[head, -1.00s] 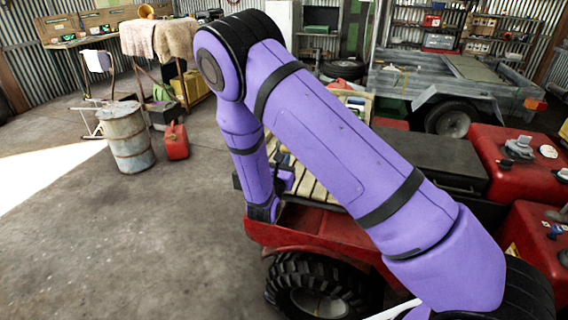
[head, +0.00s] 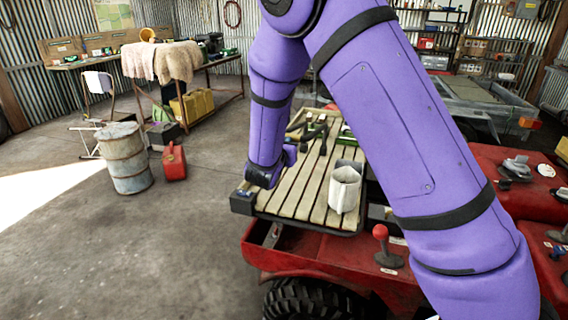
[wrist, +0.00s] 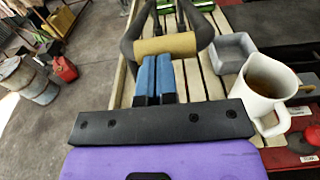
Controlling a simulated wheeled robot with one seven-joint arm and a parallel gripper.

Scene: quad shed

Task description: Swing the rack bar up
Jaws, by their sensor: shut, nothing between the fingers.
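The rack bar (wrist: 202,32) is a dark curved loop with a tan cylindrical grip (wrist: 164,46) across it, over the slatted rack (wrist: 204,82). In the head view the bar (head: 314,132) shows at the far part of the rack, partly hidden by my arm. My gripper (wrist: 155,57) has blue fingers pressed together with nothing between them. Their tips are at the near side of the tan grip in the wrist view; whether they touch it I cannot tell. In the head view the fingers are hidden behind my purple wrist.
A white mug (wrist: 266,84) with brown liquid stands on the rack right of my gripper, beside a grey square container (wrist: 233,50). A red-knobbed lever (head: 381,236) rises from the red vehicle body. Open floor lies left, with a drum (head: 126,158) and a red can (head: 174,162).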

